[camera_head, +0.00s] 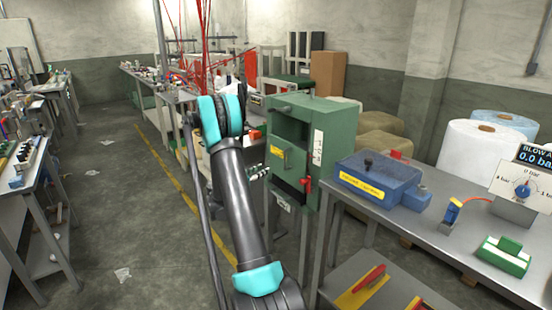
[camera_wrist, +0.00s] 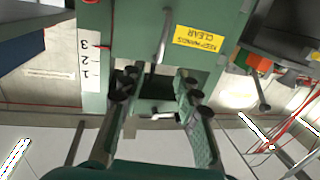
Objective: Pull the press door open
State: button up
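The green press (camera_head: 335,130) stands right of my arm in the head view. Its green door panel (camera_wrist: 137,32), with a yellow label (camera_wrist: 199,39), fills the top middle of the wrist view. The label also shows in the head view (camera_head: 279,153). A grey bar handle (camera_wrist: 163,36) stands out from the panel. A dark opening (camera_wrist: 157,88) shows below the panel in the wrist view. My gripper (camera_wrist: 155,80) is open and empty, its two fingers apart. The handle lies beyond the fingertips, near the middle of the gap, with no visible contact.
A red lever (camera_head: 306,184) sits on the press front. A table with a blue box (camera_head: 378,178) and a green block (camera_head: 503,256) stands to the right. Red cables (camera_head: 205,50) hang behind my arm. The floor (camera_head: 120,190) to the left is mostly clear.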

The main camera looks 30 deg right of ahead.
send_over(285, 168)
jog(key=shift+w+d, duration=0.1)
jog(key=shift+w, duration=0.25)
dwell(0.3)
jog(key=shift+c, duration=0.6)
grip_shut()
